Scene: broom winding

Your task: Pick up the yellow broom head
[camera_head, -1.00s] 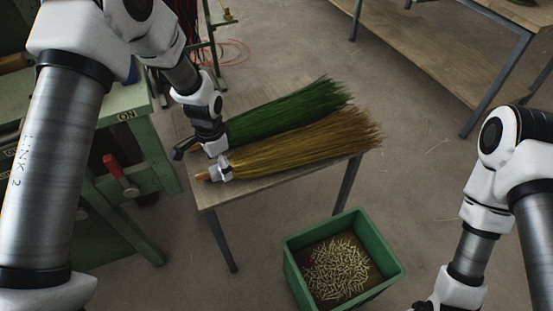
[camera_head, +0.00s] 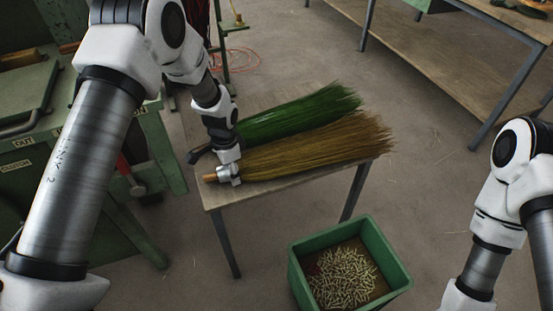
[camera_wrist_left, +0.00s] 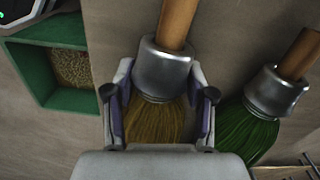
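The yellow broom head (camera_head: 315,146) lies on a small table (camera_head: 270,190), its bristles pointing right. Its metal collar (camera_head: 228,174) and short wooden handle stub (camera_head: 209,178) are at the left end. My left gripper (camera_head: 229,165) is down at the collar. In the left wrist view, its two fingers (camera_wrist_left: 162,100) are open, one on each side of the yellow bristles (camera_wrist_left: 153,122) just below the collar (camera_wrist_left: 162,70). Whether they touch the bristles is unclear. My right gripper is out of view; only my right arm's links show.
A green broom head (camera_head: 300,113) lies close beside the yellow one, on its far side. A green bin (camera_head: 298,275) with small pale pieces stands on the floor in front. A green machine (camera_head: 150,140) is at the left, a long bench (camera_head: 420,60) at the back right.

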